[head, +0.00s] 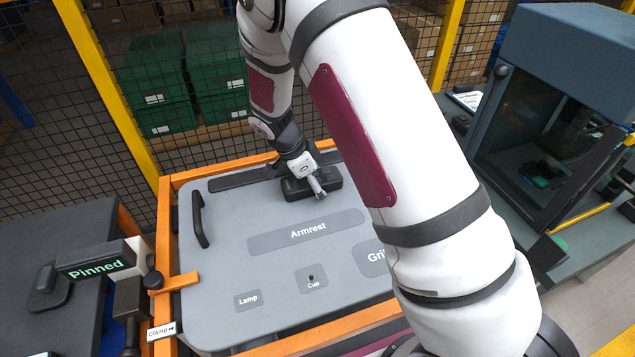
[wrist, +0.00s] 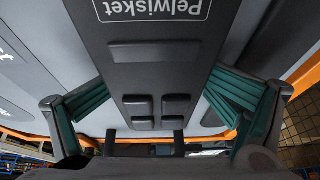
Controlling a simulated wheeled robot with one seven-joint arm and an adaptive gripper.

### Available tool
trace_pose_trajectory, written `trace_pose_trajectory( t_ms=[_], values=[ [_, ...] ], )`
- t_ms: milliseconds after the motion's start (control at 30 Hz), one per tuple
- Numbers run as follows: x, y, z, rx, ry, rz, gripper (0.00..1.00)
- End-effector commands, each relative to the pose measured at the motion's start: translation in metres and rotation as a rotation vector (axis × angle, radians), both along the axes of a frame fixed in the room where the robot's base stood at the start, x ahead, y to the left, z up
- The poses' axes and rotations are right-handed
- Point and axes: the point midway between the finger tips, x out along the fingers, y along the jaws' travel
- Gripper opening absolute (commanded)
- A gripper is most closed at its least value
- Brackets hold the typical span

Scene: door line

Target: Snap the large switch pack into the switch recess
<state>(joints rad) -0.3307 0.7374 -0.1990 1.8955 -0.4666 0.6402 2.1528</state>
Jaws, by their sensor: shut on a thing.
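The large switch pack (wrist: 152,62) is a dark block with several raised buttons and an upside-down "Pelwisket" label in the wrist view. My gripper (wrist: 160,85) is shut on it, with a teal finger against each side. In the head view the dark pack (head: 295,188) is under my gripper (head: 318,186), at the far part of the grey door panel (head: 225,215). I cannot tell whether it touches the panel or is held just above it. No switch recess can be made out; my arm hides part of the panel.
Recesses marked Armrest (head: 307,231), Lamp (head: 248,299) and Cup (head: 312,279) lie nearer. A black handle (head: 199,219) stands at the panel's left. An orange frame (head: 165,235) and a "Pinned" clamp sign (head: 95,264) edge it. A mesh fence (head: 190,60) is behind; a glazed cabinet (head: 550,110) stands right.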

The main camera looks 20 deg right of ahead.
Motion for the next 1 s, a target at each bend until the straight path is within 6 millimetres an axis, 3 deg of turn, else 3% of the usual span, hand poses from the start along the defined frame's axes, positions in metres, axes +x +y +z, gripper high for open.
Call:
trace_pose_trajectory(
  t_ms=[33, 1000],
  values=[
    [-0.0072, 0.0123, -0.0137, 0.016, 0.021, 0.011, 0.24],
    [-0.0073, 0.0122, -0.0167, 0.016, 0.020, 0.011, 0.28]
  ],
)
